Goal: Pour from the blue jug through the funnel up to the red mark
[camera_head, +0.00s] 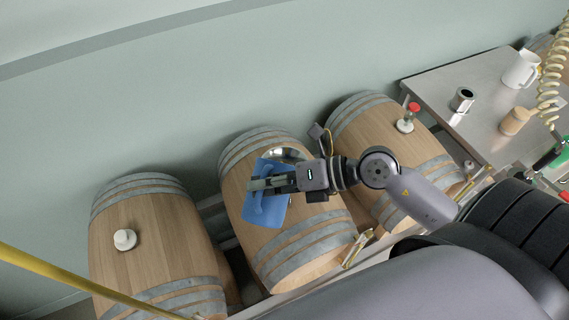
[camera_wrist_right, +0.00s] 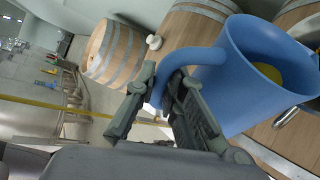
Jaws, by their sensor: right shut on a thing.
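The blue jug (camera_head: 266,210) is over the middle barrel (camera_head: 303,222) in the head view. My right gripper (camera_head: 255,184) is shut on its handle. In the right wrist view the jug (camera_wrist_right: 225,90) shows its open mouth, with yellow liquid (camera_wrist_right: 268,73) inside. The steel funnel (camera_head: 287,154) shows partly behind the jug and gripper, at the top of the middle barrel. Its lower end is hidden. I cannot make out the red mark in either view. My left gripper is not in view.
The left barrel (camera_head: 150,250) has a white bung (camera_head: 124,239). The right barrel (camera_head: 365,125) carries a small red-topped fitting (camera_head: 408,117). A steel table (camera_head: 450,82) at the right holds a white mug (camera_head: 521,70), a metal cup (camera_head: 463,99) and a wooden piece (camera_head: 515,121). A yellow bar (camera_head: 75,279) crosses the lower left.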

